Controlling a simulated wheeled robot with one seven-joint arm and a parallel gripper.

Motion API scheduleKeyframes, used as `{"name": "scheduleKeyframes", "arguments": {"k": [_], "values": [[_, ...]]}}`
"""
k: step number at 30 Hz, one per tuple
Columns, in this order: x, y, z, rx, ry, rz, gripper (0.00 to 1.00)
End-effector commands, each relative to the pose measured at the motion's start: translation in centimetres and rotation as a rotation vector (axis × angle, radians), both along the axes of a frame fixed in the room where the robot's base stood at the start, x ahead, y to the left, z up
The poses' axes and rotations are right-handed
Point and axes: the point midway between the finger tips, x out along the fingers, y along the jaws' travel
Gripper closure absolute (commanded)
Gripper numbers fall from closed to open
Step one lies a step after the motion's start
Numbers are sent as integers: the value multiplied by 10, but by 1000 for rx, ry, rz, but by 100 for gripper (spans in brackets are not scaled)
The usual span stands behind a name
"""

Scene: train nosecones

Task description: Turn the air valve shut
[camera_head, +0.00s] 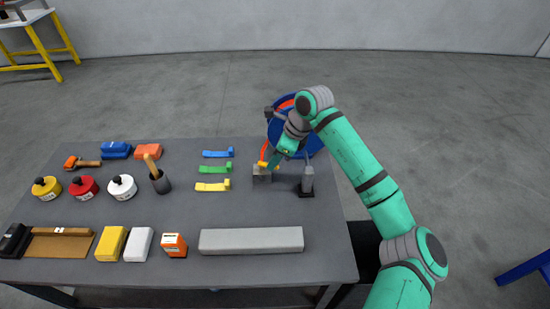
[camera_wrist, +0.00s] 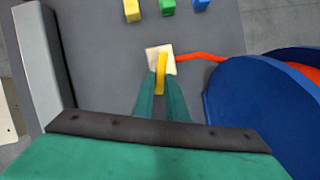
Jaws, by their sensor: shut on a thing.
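The air valve has a grey block (camera_head: 262,176) near the right end of the table, with a yellow handle (camera_head: 266,165) on top. In the wrist view the valve block looks pale (camera_wrist: 153,55) and the yellow handle (camera_wrist: 161,62) runs lengthwise between the fingers. My gripper (camera_head: 275,160) reaches down from the right onto the handle. In the wrist view my gripper (camera_wrist: 161,90) is shut on the handle, a finger on each side. An orange hose (camera_wrist: 200,57) leaves the block to the right. The handle's near end is partly hidden by the fingers.
A blue hose reel (camera_head: 316,140) stands close behind and right of the valve. A dark grey post (camera_head: 307,182) stands just right of it. Blue, green and yellow (camera_head: 212,186) pieces lie to its left. A long grey bar (camera_head: 251,240) lies in front.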

Motion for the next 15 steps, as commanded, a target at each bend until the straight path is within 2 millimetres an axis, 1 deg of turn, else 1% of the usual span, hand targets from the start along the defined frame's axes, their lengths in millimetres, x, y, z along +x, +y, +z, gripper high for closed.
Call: {"name": "scheduleKeyframes", "arguments": {"k": [3, 15], "values": [[-6, 1, 0, -2, -1, -108, 100], [-19, 12, 1, -4, -1, -485, 100]]}}
